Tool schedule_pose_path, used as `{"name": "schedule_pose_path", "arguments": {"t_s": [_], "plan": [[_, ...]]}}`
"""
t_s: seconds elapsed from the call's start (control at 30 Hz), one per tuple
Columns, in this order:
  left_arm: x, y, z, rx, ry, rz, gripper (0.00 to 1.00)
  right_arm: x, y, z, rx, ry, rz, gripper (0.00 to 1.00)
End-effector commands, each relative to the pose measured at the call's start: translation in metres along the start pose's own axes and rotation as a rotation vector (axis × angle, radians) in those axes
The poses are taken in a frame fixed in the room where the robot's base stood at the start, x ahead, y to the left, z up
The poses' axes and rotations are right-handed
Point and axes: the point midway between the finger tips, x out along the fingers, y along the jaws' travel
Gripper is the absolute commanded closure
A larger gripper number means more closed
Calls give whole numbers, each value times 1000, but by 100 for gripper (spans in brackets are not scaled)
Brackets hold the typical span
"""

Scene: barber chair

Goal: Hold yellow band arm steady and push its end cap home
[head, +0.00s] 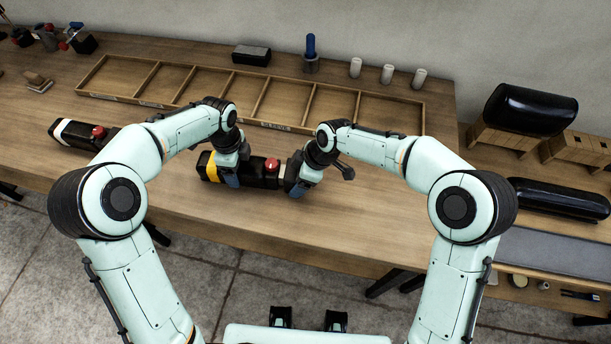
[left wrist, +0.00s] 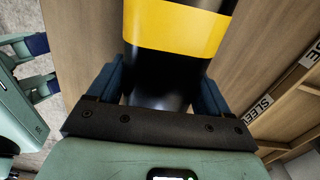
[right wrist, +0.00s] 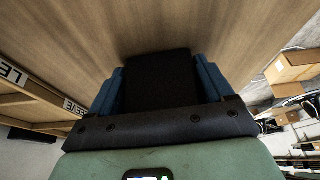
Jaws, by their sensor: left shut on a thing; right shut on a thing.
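The yellow band arm (head: 258,172) is a black padded block with a yellow band at its left end and a red knob on top near its right end. It lies on the bench. My left gripper (head: 230,178) is shut across its black body, just right of the band; the left wrist view shows the body (left wrist: 158,85) between the fingers. My right gripper (head: 300,188) is shut on the black end cap, which shows between the fingers in the right wrist view (right wrist: 158,80). A pale strip shows between arm and cap; the exact gap is unclear.
A long wooden compartment tray (head: 115,78) lies behind the arm, its compartments apparently empty. A second black arm with a white band (head: 75,132) lies to the left. Several white cylinders (head: 387,74) and a blue-handled tool (head: 311,50) stand behind. The bench front is clear.

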Motion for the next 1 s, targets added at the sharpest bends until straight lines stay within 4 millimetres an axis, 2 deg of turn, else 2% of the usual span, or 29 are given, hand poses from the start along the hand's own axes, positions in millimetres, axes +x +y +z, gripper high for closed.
{"name": "schedule_pose_path", "arguments": {"t_s": [0.03,0.1,0.37,0.4,0.43,0.67,0.77,0.87,1.0], "plan": [[-1,0,-3,4,3,-2,80,4,-1,-10,-2,4,0,74],[-1,0,-3,4,4,-2,80,6,-1,-17,-1,4,0,74],[-1,0,-5,6,6,-1,80,6,-1,-18,2,6,1,74],[-1,0,-5,6,6,-1,80,6,-1,-18,1,6,1,7],[-1,0,-5,6,6,-1,80,6,-1,-18,1,5,0,0],[-1,0,-3,4,4,-1,80,5,0,-17,1,4,1,0],[-1,0,-3,3,4,-1,80,-1,0,-17,1,4,3,0],[-1,0,-2,3,3,-1,80,-16,1,-17,2,4,5,0],[-1,0,-2,3,3,-1,80,-46,1,-17,2,6,6,0]]}}
